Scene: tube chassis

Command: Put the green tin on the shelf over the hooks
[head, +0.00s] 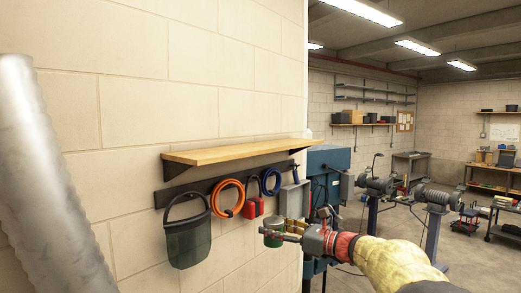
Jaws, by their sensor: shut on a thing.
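The green tin (271,241) is in my gripper (284,235), below the right end of the wooden shelf. My gripper is shut on it, and my arm reaches in from the lower right. The tin looks about upright; its small size hides finer detail. The shelf (240,150) is a light wooden board on dark brackets on the block wall, and no object shows on it. Under it runs a dark hook rail (166,194) with things hanging from it. The tin is lower than the shelf and apart from it.
From the rail hang a dark face shield (188,238), an orange hose coil (227,198), a red item (254,206), a blue coil (271,181) and a grey box-like item (295,201). A blue cabinet (329,180) stands beyond the wall's edge. Workshop machines stand farther right.

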